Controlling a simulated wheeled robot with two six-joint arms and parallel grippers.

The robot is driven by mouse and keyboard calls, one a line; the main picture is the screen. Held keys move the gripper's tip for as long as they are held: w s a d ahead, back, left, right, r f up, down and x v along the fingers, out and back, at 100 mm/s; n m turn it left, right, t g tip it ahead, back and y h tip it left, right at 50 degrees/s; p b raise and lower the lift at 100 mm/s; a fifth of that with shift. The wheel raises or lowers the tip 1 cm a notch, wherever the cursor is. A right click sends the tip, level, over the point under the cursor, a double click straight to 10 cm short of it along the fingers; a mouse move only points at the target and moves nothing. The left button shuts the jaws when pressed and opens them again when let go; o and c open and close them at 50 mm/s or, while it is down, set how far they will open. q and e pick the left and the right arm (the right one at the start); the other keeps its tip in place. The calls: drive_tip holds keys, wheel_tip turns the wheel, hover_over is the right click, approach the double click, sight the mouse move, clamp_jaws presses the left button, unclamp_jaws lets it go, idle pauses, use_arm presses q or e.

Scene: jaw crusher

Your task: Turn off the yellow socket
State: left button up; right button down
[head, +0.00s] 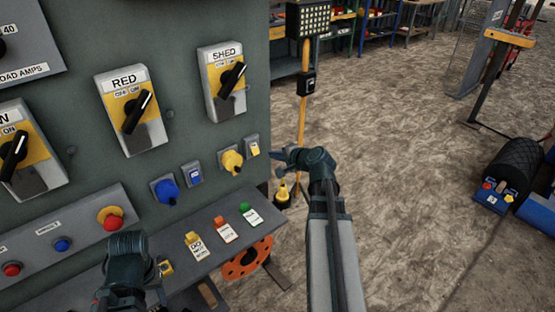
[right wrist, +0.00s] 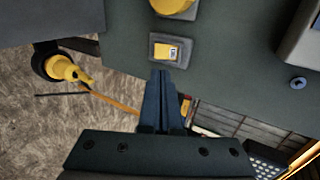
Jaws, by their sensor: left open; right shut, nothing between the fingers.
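The yellow socket (head: 231,161) is a round yellow fitting low on the right of the grey-green panel. Its small switch (head: 252,146) with a yellow face sits just to its right. In the right wrist view the switch (right wrist: 166,50) is just beyond my fingertips, with part of the socket (right wrist: 176,5) at the top edge. My right gripper (head: 284,155) is shut and empty, pointing left at the panel edge; its fingers (right wrist: 163,76) point at the switch. I cannot tell whether they touch it. My left gripper (head: 128,268) is open, low before the panel, its fingertips hard to see.
A blue socket (head: 166,190) and its blue switch (head: 191,174) are left of the yellow ones. Rotary switches labelled RED (head: 132,111) and SHED (head: 223,84) are above. A yellow lamp post (head: 301,125) stands behind my right gripper.

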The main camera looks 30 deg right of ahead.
sight(256, 152)
drive_tip(key=b+x, duration=0.3)
drive_tip(key=x, duration=0.6)
drive_tip(key=shift+w+f, duration=0.15)
drive_tip(key=shift+w, duration=0.05)
drive_tip(key=shift+w+f+b, duration=0.2)
drive_tip(key=shift+b, duration=0.35)
drive_tip(key=shift+r, duration=0.1)
drive_tip(key=shift+r, duration=0.15)
drive_tip(key=shift+r+p, duration=0.65)
drive_tip(key=shift+p, duration=0.3)
